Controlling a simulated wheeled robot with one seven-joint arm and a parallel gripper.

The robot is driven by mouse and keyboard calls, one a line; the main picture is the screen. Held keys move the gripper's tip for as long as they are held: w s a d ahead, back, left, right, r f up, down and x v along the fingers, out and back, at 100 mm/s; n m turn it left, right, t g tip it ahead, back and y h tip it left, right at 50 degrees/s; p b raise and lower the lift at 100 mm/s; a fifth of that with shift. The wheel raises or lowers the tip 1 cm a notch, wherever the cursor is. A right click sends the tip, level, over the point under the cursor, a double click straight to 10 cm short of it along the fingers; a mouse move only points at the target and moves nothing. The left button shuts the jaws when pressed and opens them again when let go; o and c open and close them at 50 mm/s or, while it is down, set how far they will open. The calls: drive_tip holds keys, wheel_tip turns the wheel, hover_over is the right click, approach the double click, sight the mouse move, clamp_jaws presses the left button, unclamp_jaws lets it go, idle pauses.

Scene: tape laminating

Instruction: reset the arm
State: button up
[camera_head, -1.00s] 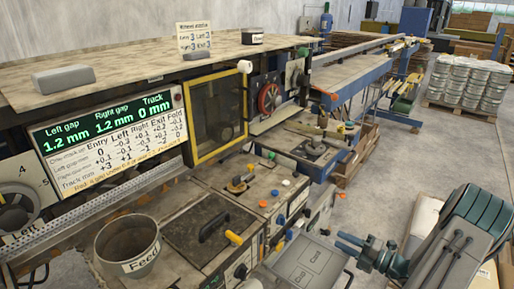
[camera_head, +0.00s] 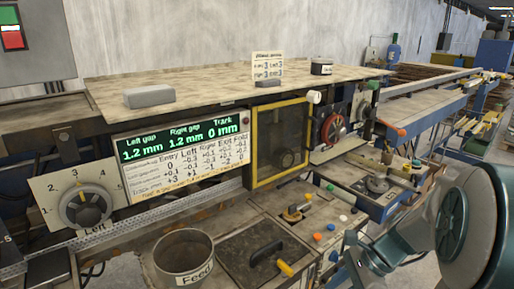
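My arm shows at the lower right in the head view, with my gripper (camera_head: 358,252) at its left end. The gripper is beside the right edge of the worn machine top, near its coloured buttons. It is small and partly dark, so I cannot tell whether its fingers are apart. No object shows clearly in it.
A display panel (camera_head: 183,154) reads left gap 1.2 mm, right gap 1.2 mm, track 0 mm. A numbered dial (camera_head: 85,207) labelled Left is at the left. A Feed bucket (camera_head: 184,258), a black-handled lid (camera_head: 240,262) and a yellow-framed window (camera_head: 278,144) surround the work area.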

drive_tip(key=s+a+r+n+t+h, duration=0.3)
drive_tip(key=s+r+n+h, duration=0.4)
drive_tip(key=n, duration=1.1)
drive_tip(key=shift+s+r+t, duration=0.15)
drive_tip(key=shift+s+t, duration=0.25)
drive_tip(key=shift+s, duration=0.2)
